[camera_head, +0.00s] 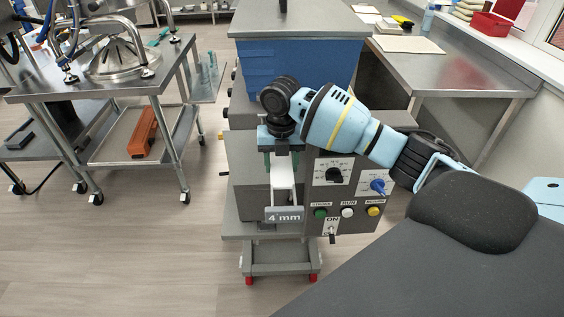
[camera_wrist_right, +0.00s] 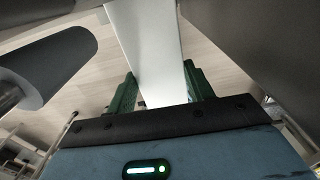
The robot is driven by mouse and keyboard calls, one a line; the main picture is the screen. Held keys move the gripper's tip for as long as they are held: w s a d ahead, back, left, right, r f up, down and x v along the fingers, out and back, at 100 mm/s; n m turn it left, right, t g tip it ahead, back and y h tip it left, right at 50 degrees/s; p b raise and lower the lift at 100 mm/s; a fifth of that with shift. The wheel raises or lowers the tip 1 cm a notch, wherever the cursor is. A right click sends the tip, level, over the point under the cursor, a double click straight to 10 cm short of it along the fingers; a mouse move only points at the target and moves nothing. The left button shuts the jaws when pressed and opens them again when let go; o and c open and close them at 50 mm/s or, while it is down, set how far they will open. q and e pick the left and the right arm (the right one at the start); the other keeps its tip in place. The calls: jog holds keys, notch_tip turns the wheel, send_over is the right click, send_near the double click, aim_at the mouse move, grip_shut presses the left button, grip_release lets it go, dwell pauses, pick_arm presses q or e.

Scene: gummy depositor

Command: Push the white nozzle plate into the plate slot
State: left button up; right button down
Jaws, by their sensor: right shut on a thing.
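The white nozzle plate (camera_head: 283,181) is at the front of the depositor (camera_head: 255,112), with a grey "4 mm" tag (camera_head: 285,215) at its near, lower end. My right gripper (camera_head: 282,158) points down over the plate, its green fingers on either side of it. In the right wrist view, the white plate (camera_wrist_right: 148,45) runs between the two fingers of my right gripper (camera_wrist_right: 158,88), which is shut on it. The plate slot is not clearly seen; the gripper and wrist cover that area. My left gripper is not in view.
A control panel (camera_head: 340,188) with knobs, coloured buttons and a switch is right of the plate, below my right forearm. A blue hopper (camera_head: 305,68) rises behind the wrist. A steel cart (camera_head: 100,85) stands left, with open floor between. A steel bench (camera_head: 465,70) is at the right.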

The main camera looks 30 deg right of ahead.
aim_at(282, 166)
jog(key=shift+w+d, duration=0.1)
jog(key=shift+d, duration=0.05)
jog(key=c, duration=0.5)
grip_release()
jog(key=shift+f, duration=0.1)
notch_tip(282, 166, up, 8)
jog(key=shift+r, duration=0.1)
dwell(0.4)
